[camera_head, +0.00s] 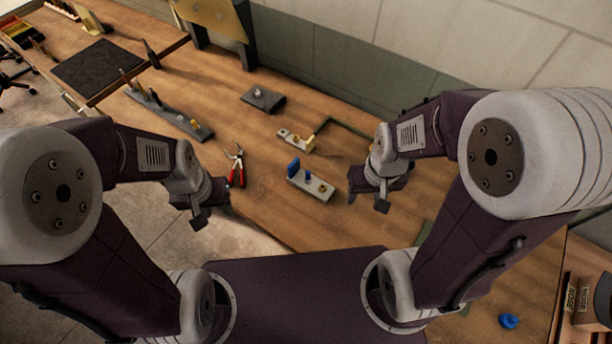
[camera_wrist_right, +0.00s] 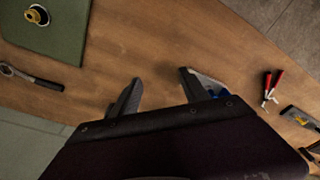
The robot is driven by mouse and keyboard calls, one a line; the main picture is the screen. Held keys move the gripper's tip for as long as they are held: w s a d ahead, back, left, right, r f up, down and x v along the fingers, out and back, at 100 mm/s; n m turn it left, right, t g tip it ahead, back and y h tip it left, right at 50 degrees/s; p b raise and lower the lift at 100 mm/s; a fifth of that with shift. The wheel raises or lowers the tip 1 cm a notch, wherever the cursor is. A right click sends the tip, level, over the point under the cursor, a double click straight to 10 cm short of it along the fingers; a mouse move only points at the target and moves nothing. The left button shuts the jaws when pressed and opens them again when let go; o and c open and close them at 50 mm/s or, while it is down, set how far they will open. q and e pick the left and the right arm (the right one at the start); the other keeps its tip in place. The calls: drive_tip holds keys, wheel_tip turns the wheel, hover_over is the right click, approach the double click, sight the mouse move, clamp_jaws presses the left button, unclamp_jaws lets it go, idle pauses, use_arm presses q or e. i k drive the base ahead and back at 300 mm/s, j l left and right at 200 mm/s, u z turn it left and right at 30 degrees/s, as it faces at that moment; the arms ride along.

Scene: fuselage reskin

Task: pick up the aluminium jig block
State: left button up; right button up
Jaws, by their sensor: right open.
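An aluminium-coloured block (camera_head: 318,187) with a blue upright end and small knobs lies on the wooden bench in the head view. I take it for the jig block. My right gripper (camera_head: 367,201) is just to its right, apart from it. In the right wrist view my right gripper (camera_wrist_right: 157,92) is open, with bare bench between its fingers. Part of a silver and blue piece, likely the block (camera_wrist_right: 212,82), shows behind the right-hand finger, mostly hidden. My left gripper (camera_head: 211,204) is near the bench's front edge, left of the block; its finger opening is unclear.
Red-handled pliers (camera_head: 237,168) lie between my left gripper and the block. A smaller pale block (camera_head: 296,139) with a yellow end lies behind it, and a dark block (camera_head: 263,99) farther back. A long tool rail (camera_head: 170,114) is at left. Bare bench surrounds the aluminium block.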

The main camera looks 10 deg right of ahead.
sight(296, 175)
drive_tip(key=i+j+z, duration=0.3)
drive_tip(key=j, duration=0.35)
drive_tip(key=j+z, duration=0.3)
drive_tip(key=j, duration=0.35)
drive_tip(key=j+z, duration=0.3)
drive_tip(key=j, duration=0.4)
